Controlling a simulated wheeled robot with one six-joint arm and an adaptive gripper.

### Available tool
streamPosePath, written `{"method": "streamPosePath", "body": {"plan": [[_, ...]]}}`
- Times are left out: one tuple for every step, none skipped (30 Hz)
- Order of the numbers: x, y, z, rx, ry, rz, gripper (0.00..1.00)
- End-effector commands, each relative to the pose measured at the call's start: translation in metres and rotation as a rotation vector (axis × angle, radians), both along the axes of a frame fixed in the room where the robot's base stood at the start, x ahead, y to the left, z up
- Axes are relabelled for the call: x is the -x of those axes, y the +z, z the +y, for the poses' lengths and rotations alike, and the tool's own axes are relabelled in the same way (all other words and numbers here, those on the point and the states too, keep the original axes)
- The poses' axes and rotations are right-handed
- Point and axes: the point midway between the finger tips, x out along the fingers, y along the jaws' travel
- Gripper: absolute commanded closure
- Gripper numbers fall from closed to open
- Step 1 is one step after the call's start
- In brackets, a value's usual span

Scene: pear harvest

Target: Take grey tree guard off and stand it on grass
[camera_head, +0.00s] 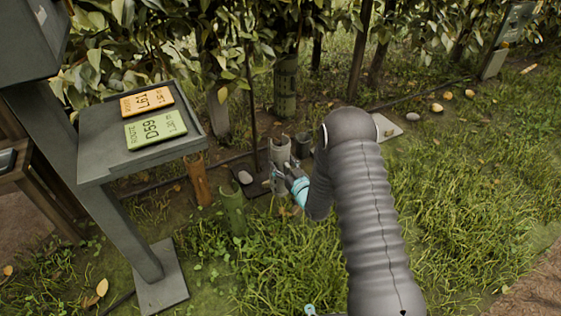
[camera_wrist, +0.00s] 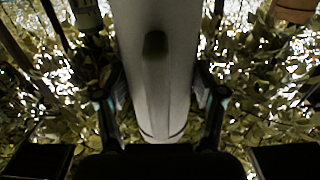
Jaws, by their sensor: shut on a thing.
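The grey tree guard (camera_head: 280,152) is a pale upright tube in the middle of the head view, next to a thin dark stem (camera_head: 252,115). I cannot tell whether it touches the ground. My gripper (camera_head: 280,178) is at its near side, low down. In the wrist view the guard (camera_wrist: 160,85) fills the middle between my two fingers (camera_wrist: 160,100), with a dark oval slot in its face. My gripper is shut on it. The guard's far side is hidden.
A brown guard (camera_head: 199,180) and a green guard (camera_head: 234,212) stand to the left. A stand with two cards (camera_head: 150,117) rises at left. Open grass (camera_head: 470,190) spreads at right.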

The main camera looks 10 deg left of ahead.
Motion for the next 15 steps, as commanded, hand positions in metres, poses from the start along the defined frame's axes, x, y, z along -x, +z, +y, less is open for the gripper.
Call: {"method": "streamPosePath", "body": {"plan": [[0.002,0.000,-0.002,-0.001,0.000,-0.001,0.69],[0.004,0.001,-0.003,-0.001,0.000,-0.001,0.69],[0.006,0.000,-0.004,-0.001,0.000,-0.001,0.69],[0.008,0.000,-0.005,0.000,0.000,0.000,0.69],[0.009,0.000,-0.006,0.000,0.000,0.000,0.69],[0.011,0.000,-0.007,0.001,0.000,-0.001,0.69],[0.013,0.000,-0.008,0.001,0.000,-0.001,0.69],[0.014,0.001,-0.010,0.001,0.000,-0.001,0.69],[0.016,0.001,-0.011,0.001,0.000,-0.001,0.69],[0.018,0.001,-0.012,0.001,0.000,-0.001,0.69],[0.019,0.001,-0.013,0.001,0.000,-0.001,0.69],[0.021,0.001,-0.014,0.001,0.000,-0.001,0.69],[0.022,0.001,-0.015,0.000,0.000,0.000,0.69],[0.024,0.001,-0.016,0.000,0.000,0.000,0.69],[0.026,0.001,-0.018,0.000,0.000,0.000,0.69]]}}
